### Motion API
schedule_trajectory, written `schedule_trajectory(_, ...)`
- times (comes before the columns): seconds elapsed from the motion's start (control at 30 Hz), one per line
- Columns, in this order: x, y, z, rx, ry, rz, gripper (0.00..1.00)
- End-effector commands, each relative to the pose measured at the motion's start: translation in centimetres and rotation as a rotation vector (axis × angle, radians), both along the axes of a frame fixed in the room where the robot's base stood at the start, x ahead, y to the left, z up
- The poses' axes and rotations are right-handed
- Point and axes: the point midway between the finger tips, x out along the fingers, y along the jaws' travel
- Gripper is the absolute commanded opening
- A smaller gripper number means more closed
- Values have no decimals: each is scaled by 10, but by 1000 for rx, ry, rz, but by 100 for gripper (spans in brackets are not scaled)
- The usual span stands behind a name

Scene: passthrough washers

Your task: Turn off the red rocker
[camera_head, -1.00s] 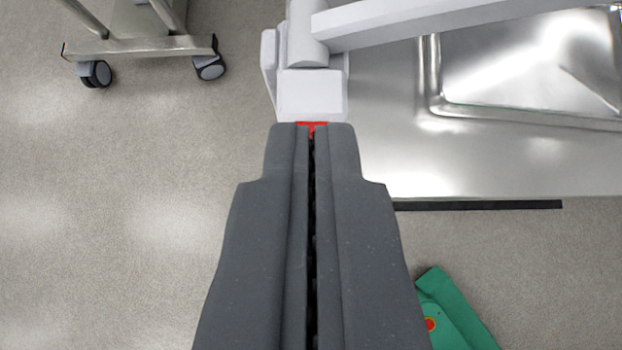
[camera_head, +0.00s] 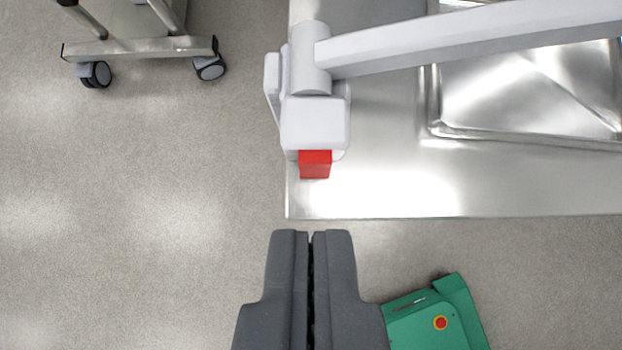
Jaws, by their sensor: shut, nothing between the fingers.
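The red rocker (camera_head: 315,164) is a small red block on the front of a white housing (camera_head: 314,124), at the left end of a white arm-like bar over the metal counter. My gripper (camera_head: 311,232) is shut and empty, with its dark grey fingers side by side. In the picture its tips lie below the rocker, in line with it and apart from it. The rocker's front and upper faces show and nothing covers them. I cannot tell from this view which way it is switched.
A metal counter (camera_head: 400,195) with a sink basin (camera_head: 530,95) fills the upper right. A wheeled metal cart (camera_head: 140,47) stands at the upper left. A green unit with a red button (camera_head: 440,322) is at the lower right. The floor at left is clear.

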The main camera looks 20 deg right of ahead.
Motion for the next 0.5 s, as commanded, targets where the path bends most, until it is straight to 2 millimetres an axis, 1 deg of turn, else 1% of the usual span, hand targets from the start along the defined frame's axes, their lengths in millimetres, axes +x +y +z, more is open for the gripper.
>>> schedule_trajectory(0.1, -2, 3, -1, 1, 4, 6, 0)
schedule_trajectory(0.37, -2, 4, -1, 1, 4, 7, 0)
schedule_trajectory(0.5, 1, 3, -6, 0, 4, 7, 0)
